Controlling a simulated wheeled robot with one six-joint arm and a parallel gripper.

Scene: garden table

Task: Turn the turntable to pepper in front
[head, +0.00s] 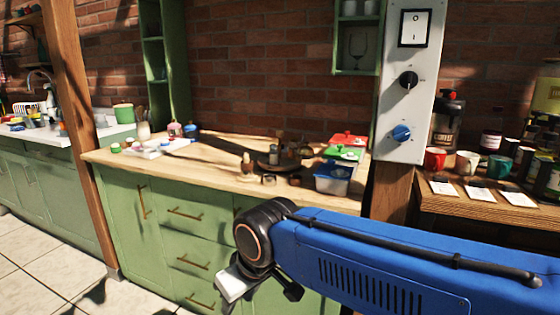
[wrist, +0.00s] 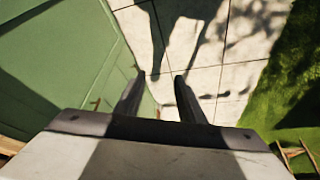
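The turntable (head: 268,166) is a dark round tray on the wooden counter (head: 215,178), towards its right side. Several small jars or shakers stand on it, too small and dark for me to tell which is pepper or which faces front. My gripper (wrist: 160,78) shows in the wrist view with its two dark fingers apart and nothing between them. It points down at the floor tiles. In the head view my blue arm reaches in from the right, and its wrist end is in front of the green drawers, below the counter top and apart from the turntable.
A blue-and-clear box (head: 333,178) and a red-lidded box (head: 348,140) stand right of the turntable. A wooden shaker (head: 247,163) stands at its left. A wooden post with a white switch panel (head: 408,85) rises at the counter's right end. The counter's left front is clear.

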